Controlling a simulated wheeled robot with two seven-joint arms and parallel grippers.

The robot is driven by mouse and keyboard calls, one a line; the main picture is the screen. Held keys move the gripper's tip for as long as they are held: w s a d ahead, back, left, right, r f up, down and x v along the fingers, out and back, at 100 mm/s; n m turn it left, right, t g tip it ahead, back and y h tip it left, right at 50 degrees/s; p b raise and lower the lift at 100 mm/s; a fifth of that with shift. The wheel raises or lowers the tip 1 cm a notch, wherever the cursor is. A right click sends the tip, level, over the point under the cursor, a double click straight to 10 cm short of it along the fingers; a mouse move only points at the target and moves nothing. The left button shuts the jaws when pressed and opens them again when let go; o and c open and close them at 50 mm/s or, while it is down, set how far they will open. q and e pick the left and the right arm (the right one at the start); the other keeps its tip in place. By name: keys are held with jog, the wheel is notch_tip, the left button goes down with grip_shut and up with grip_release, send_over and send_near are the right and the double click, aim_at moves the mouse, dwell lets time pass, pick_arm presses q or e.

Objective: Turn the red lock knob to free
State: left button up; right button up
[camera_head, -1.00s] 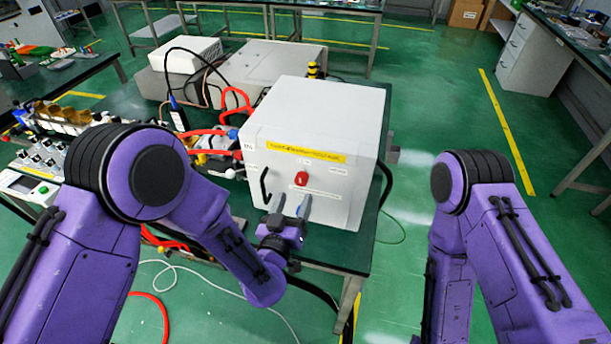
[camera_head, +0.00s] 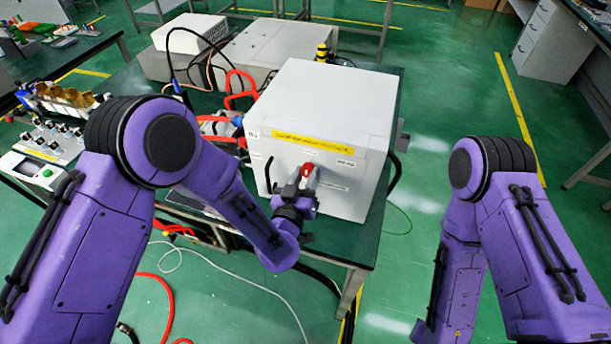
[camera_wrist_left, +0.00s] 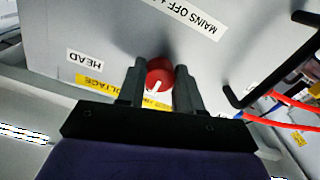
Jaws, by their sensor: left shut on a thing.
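The red lock knob (camera_head: 307,169) is on the front face of the white box (camera_head: 330,100), below its yellow label. In the left wrist view the knob (camera_wrist_left: 158,78) shows between the two fingers, with a white pointer mark on it. My left gripper (camera_head: 303,178) is at the front face, shut on the knob, with a finger on each side of it. The fingers hide part of the knob's sides. My right arm (camera_head: 490,220) shows at the right, but its gripper is out of view.
A black handle (camera_head: 269,175) stands out left of the knob and another (camera_head: 394,173) at the box's right edge. Red hoses and cables (camera_head: 238,88) lie left of the box. The box stands on a dark green table (camera_head: 365,235). The floor to the right is clear.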

pick_arm(q)
jog(key=shift+f, duration=0.1)
jog(key=n+b, duration=0.2)
jog(key=n, duration=0.2)
jog(key=shift+b, duration=0.35)
jog(key=n+b, duration=0.3)
jog(key=n, duration=0.2)
jog(key=n+b, duration=0.3)
jog(key=n, duration=0.2)
jog(key=shift+d+n+b, duration=0.1)
jog(key=shift+n+b, duration=0.3)
jog(key=shift+r+n+b, duration=0.25)
jog(key=shift+n+b, duration=0.7)
jog(key=shift+n, duration=0.65)
jog(key=o, duration=1)
jog(key=shift+o, duration=0.2)
jog(key=shift+s, duration=0.1)
